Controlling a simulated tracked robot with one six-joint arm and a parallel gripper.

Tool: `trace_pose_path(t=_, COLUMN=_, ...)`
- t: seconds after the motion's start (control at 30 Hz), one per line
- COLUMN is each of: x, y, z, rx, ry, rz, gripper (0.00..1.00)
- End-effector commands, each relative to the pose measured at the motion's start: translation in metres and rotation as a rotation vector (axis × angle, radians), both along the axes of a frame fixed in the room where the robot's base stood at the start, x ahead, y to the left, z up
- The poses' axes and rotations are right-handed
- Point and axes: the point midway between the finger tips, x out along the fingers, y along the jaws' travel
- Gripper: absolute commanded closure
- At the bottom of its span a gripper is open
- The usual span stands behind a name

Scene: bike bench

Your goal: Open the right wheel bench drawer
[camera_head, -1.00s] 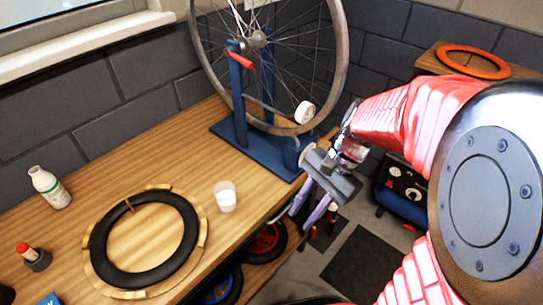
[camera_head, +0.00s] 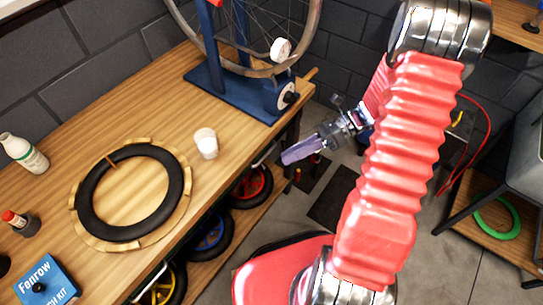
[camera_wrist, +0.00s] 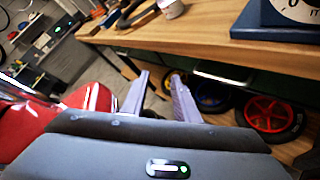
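The wheel bench (camera_head: 115,115) has a wooden top, also in the wrist view (camera_wrist: 205,38). Under its front edge, the wrist view shows a dark green drawer front (camera_wrist: 272,78) with a pale bar handle (camera_wrist: 222,78). It looks shut. The head view shows these fronts only steeply from above. My gripper (camera_head: 285,155) is off the bench's front edge, near the right end, its purple fingers pointing left toward the bench. In the wrist view my gripper (camera_wrist: 158,76) has its fingers apart with nothing between them, left of the handle and apart from it.
A truing stand (camera_head: 235,92) with a wheel is at the bench's right end. A white cup (camera_head: 206,143) and a black tyre (camera_head: 83,208) are on top. Wheels, including a red one (camera_head: 268,187), sit on the shelf below. Floor (camera_head: 290,215) in front is partly clear.

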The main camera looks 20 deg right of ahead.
Motion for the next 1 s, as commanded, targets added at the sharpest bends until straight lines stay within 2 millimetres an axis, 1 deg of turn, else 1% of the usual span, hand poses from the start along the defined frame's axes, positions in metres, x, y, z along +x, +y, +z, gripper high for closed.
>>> trace_pose_path(t=0.03, x=0.002, y=-0.005, z=-0.008, rx=0.037, ry=0.042, rz=-0.041, gripper=0.72)
trace_pose_path(t=0.43, x=0.014, y=-0.038, z=-0.064, rx=0.329, ry=0.347, rz=-0.331, gripper=0.72)
trace_pose_path(t=0.8, x=0.014, y=-0.071, z=-0.121, rx=0.623, ry=0.591, rz=-0.556, gripper=0.72)
trace_pose_path(t=0.9, x=0.012, y=-0.077, z=-0.131, rx=0.675, ry=0.631, rz=-0.589, gripper=0.72)
trace_pose_path(t=1.0, x=0.012, y=-0.08, z=-0.136, rx=0.704, ry=0.651, rz=-0.607, gripper=0.72)
